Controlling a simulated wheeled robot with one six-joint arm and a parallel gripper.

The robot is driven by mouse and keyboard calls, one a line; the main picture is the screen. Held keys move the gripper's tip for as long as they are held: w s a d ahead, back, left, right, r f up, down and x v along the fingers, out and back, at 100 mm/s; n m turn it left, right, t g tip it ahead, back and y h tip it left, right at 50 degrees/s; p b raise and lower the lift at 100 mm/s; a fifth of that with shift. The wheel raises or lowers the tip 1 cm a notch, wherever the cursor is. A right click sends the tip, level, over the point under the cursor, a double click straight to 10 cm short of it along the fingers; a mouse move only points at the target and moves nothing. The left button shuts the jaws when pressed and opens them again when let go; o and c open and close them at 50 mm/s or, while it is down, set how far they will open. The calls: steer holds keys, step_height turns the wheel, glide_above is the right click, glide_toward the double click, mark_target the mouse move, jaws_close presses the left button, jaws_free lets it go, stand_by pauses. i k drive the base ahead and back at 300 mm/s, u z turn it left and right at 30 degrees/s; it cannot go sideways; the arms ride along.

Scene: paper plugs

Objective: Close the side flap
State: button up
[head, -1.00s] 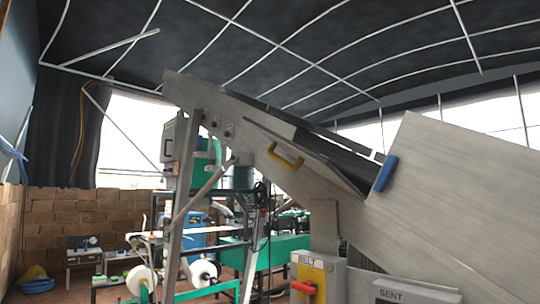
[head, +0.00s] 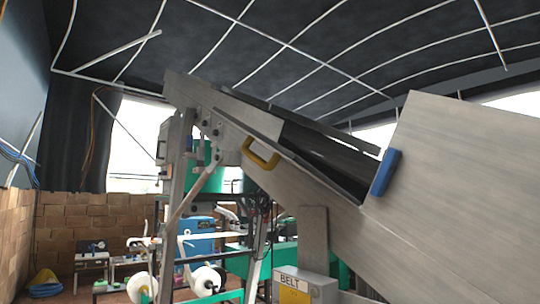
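The side flap (head: 305,178) is a grey metal panel on the side of the sloping conveyor housing (head: 250,118). A yellow handle (head: 261,154) is fixed near its upper left end. The flap stands open, tilted outward, and the dark inside of the conveyor (head: 325,155) shows behind it. A blue handle or block (head: 385,172) sits on the edge of the large grey panel (head: 460,160) to the right. My gripper is not in view.
A grey box labelled BELT (head: 292,283) is below the conveyor, by a metal support post (head: 313,240). Green and blue machinery with white rolls (head: 206,279) stands at the lower left. A brick wall (head: 100,222) is behind it.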

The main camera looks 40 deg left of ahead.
mark_target(275, 162)
steer(key=u, duration=0.6)
steer(key=i, duration=0.6)
steer(key=u, duration=0.7)
